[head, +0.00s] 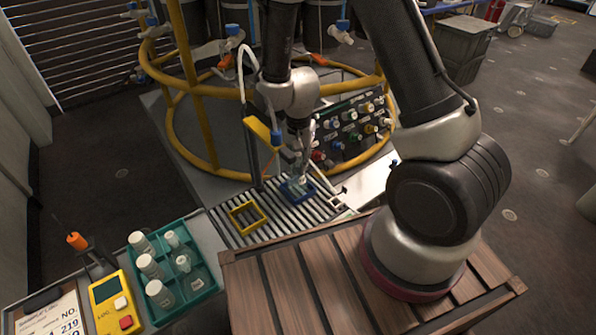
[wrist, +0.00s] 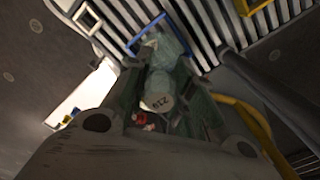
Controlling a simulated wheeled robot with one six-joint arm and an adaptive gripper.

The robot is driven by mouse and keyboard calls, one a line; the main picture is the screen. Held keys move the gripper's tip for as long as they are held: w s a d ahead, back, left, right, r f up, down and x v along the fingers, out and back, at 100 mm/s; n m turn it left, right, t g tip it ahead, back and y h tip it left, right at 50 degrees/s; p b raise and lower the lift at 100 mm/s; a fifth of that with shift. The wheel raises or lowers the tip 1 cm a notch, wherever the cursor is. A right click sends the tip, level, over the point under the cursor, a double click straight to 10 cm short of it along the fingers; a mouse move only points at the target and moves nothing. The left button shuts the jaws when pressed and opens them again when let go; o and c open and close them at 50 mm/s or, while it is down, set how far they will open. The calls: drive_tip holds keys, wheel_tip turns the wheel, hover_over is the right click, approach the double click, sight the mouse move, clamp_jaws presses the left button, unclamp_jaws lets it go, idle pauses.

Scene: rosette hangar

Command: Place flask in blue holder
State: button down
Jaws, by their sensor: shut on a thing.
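My gripper (head: 299,170) points down over the slatted rack and is shut on a pale flask. The blue holder (head: 288,195) is a square frame on the slats, right below my gripper. Its blue edge (wrist: 143,37) also shows in the wrist view, beside the flask's far end. The fingers and flask hide part of the holder, and I cannot tell whether the flask's base touches the slats.
A yellow square holder (head: 236,211) lies left of the blue one. A green tray (head: 205,287) with several white containers stands front left, beside a yellow meter (head: 117,304) and a card (head: 50,317). Yellow tubular rings (head: 190,75) and a panel of connectors (head: 350,128) stand close behind.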

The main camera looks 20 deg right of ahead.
drive_tip(key=shift+f, duration=1.65)
drive_tip(key=c, duration=1.2)
unclamp_jaws()
wheel_tip(320, 180, up, 12)
drive_tip(key=shift+d+r, duration=0.1)
drive_tip(key=shift+r, duration=0.1)
wheel_tip(320, 180, up, 9)
drive_tip(key=n+t, duration=0.1)
drive_tip(key=n, duration=0.1)
hover_over(298, 170)
drive_tip(key=d, duration=0.5)
drive_tip(key=s+d+r+n+t, duration=0.1)
drive_tip(key=s+d+r+n, duration=0.1)
drive_tip(key=s+d+r, duration=0.3)
drive_tip(key=s+d+r+n+t, duration=0.2)
drive_tip(key=s+d+r, duration=0.3)
drive_tip(key=s+r, duration=0.6)
drive_tip(key=shift+s+d+r+n, duration=0.15)
drive_tip(key=shift+s+r+n, duration=0.1)
drive_tip(key=shift+s+n, duration=0.55)
